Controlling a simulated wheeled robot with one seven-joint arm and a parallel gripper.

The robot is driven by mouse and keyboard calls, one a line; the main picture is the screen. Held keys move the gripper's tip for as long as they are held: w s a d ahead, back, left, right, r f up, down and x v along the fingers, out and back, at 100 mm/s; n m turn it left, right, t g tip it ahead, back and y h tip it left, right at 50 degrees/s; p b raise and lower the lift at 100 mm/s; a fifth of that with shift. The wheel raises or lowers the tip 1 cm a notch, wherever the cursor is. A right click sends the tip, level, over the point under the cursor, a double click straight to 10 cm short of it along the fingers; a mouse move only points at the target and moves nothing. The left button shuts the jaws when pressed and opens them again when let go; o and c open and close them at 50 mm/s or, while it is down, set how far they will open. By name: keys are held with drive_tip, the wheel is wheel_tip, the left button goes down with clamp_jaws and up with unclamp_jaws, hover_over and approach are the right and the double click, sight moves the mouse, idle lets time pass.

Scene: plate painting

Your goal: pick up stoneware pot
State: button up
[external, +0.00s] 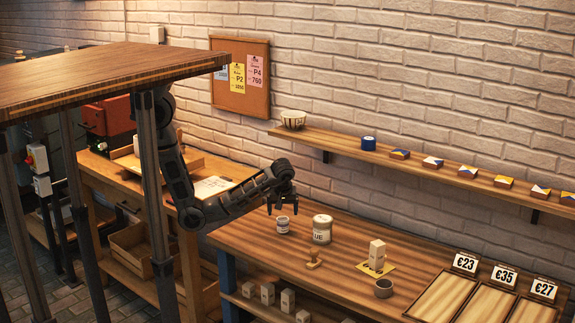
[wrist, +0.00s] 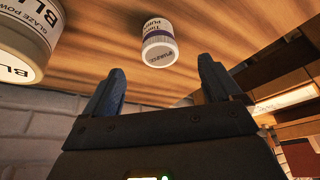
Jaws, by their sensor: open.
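A small round grey-brown pot (external: 383,288), which best fits the stoneware pot, stands on the wooden workbench (external: 335,285), right of the middle. I cannot see it in the wrist view. My gripper (external: 283,208) is open and empty above the bench, far to the left of and behind the pot. In the wrist view, my two dark fingers (wrist: 160,88) are spread apart with nothing between them. A small white jar with a purple band (wrist: 159,46) shows beyond them, apart from the fingers.
The small jar (external: 282,225) stands below my gripper. A larger glaze powder jar (external: 322,229) is right of it. A stamp (external: 314,259) and a pale block (external: 377,254) on a yellow card stand between them and the pot. Price trays (external: 440,297) lie to its right. A shelf (external: 400,163) runs above.

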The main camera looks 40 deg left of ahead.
drive_tip(key=w+d+r+m+t, duration=0.3)
drive_tip(key=w+d+r+m, duration=0.1)
drive_tip(key=w+d+m, duration=0.4)
drive_tip(key=d+m+h+b, duration=0.1)
drive_tip(key=d, duration=0.2)
drive_tip(key=d+f+m+h+b, duration=0.1)
drive_tip(key=d, duration=0.2)
drive_tip(key=s+d+f+h+b, duration=0.1)
drive_tip(key=d, duration=0.2)
drive_tip(key=shift+d+m, duration=0.2)
drive_tip(key=shift+m, duration=0.2)
drive_tip(key=s+d+m+g+h+b, duration=0.1)
drive_tip(key=s+d+m+h+b, duration=0.2)
drive_tip(key=d, duration=0.5)
drive_tip(key=s+d+m+g+h+b, duration=0.1)
drive_tip(key=s+d+m+h, duration=0.2)
drive_tip(key=d, duration=0.6)
drive_tip(key=m+g+b, duration=0.3)
drive_tip(key=m+b, duration=0.2)
drive_tip(key=m, duration=0.2)
hover_over(384, 284)
drive_tip(key=s+a, duration=0.3)
wheel_tip(384, 284, down, 3)
drive_tip(key=shift+b+x, duration=0.4)
drive_tip(key=shift+x, duration=3.35)
drive_tip(key=shift+d+r, duration=0.1)
